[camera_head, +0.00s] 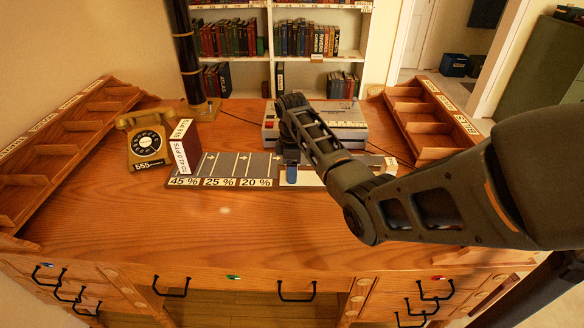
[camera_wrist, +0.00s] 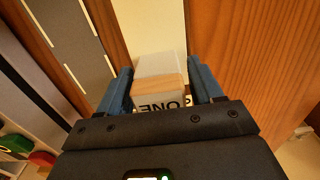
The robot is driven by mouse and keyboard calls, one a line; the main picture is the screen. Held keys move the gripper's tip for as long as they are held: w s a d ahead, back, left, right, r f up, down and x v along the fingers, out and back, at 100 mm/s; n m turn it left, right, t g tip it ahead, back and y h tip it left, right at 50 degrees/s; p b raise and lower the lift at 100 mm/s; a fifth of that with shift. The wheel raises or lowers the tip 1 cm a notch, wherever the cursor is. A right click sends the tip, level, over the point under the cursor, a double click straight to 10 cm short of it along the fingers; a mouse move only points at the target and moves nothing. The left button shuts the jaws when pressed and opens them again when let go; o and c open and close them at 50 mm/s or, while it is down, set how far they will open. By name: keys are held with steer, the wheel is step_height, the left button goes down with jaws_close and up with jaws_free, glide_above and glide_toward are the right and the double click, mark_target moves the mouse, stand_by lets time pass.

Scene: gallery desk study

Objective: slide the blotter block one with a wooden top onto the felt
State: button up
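The block (camera_wrist: 160,92) has a pale top part, a light wooden band and the letters ONE on the face toward the wrist camera. It sits between the two blue fingers of my gripper (camera_wrist: 161,84), with no clear gap on either side, so the gripper looks shut on it. In the head view my gripper (camera_head: 291,173) points down at the right end of the felt (camera_head: 222,165), and the arm and fingers hide the block. The grey felt has lines, arrows and labels 45 %, 25 % and 20 %. It also shows in the wrist view (camera_wrist: 68,38), left of the block.
A grey machine (camera_head: 335,118) stands behind my gripper. Wooden racks (camera_head: 65,140) (camera_head: 425,120) line both sides. The desk's front (camera_head: 250,225) is clear.

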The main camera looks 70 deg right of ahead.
steer(key=c, duration=0.8)
steer(key=shift+r+p, duration=0.2)
steer(key=shift+p, duration=0.25)
steer(key=shift+w+d+f+b, duration=0.1)
steer(key=shift+w+d+b, duration=0.25)
steer(key=shift+d+b, duration=0.5)
steer(key=shift+w+d+r+b, duration=0.1)
steer(key=shift+w+d+b, duration=0.3)
steer(key=shift+d+b, duration=0.4)
steer(key=shift+w+d+f+b, duration=0.1)
steer(key=shift+w+d+b, duration=0.25)
steer(key=shift+d+b, duration=0.5)
steer(key=shift+w+d+b, duration=0.35)
steer(key=shift+d+b, duration=0.45)
steer(key=shift+b, duration=0.05)
steer(key=shift+w+d+b, duration=0.3)
steer(key=shift+d+b, duration=0.5)
steer(key=shift+f, duration=0.1)
steer(key=o, duration=1.1)
